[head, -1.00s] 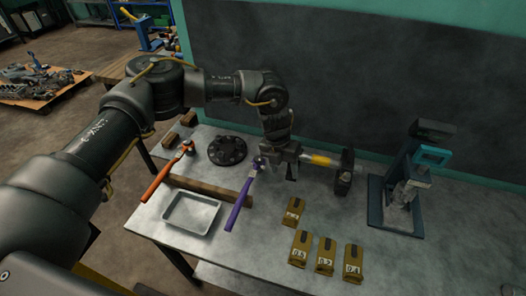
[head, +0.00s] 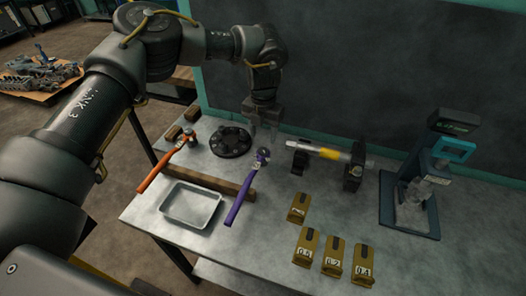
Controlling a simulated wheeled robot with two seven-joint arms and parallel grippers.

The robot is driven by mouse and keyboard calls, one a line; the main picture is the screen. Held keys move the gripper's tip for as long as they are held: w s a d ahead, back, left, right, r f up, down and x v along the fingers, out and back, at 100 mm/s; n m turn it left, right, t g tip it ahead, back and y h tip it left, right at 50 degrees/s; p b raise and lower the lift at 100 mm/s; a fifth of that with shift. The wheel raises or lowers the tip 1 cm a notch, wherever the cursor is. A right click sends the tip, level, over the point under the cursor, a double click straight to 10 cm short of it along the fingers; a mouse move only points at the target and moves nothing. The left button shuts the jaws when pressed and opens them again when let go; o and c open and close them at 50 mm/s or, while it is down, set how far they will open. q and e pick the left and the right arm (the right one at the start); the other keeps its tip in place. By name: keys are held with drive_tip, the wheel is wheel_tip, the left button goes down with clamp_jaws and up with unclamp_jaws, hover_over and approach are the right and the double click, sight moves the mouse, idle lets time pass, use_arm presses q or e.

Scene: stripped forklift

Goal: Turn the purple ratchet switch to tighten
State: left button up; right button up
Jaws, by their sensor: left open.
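The purple ratchet (head: 241,198) lies on the grey workbench, its handle toward the front and its round metal head (head: 262,156) at the back, over the end of a wooden strip. The switch on its head is too small to read. My left gripper (head: 264,134) points down above the bench, just behind the ratchet head and apart from it as far as I can see. Its fingers are spread and nothing shows between them. My right gripper is not in view.
An orange ratchet (head: 163,168), a metal tray (head: 190,205) and a dark round flange (head: 230,141) lie left. A cylinder with a yellow band (head: 330,152) rests on stands at right. Several brown labelled blocks (head: 306,246) sit in front. A device with a cyan frame (head: 453,149) stands far right.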

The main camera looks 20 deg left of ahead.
sight(263, 150)
use_arm(q)
wheel_tip(263, 150, down, 4)
drive_tip(key=shift+f+b, duration=0.1)
drive_tip(key=shift+b, duration=1)
drive_tip(key=shift+f+b, duration=0.6)
drive_tip(key=shift+f, duration=0.2)
drive_tip(key=shift+r, duration=0.1)
drive_tip(key=c, duration=1)
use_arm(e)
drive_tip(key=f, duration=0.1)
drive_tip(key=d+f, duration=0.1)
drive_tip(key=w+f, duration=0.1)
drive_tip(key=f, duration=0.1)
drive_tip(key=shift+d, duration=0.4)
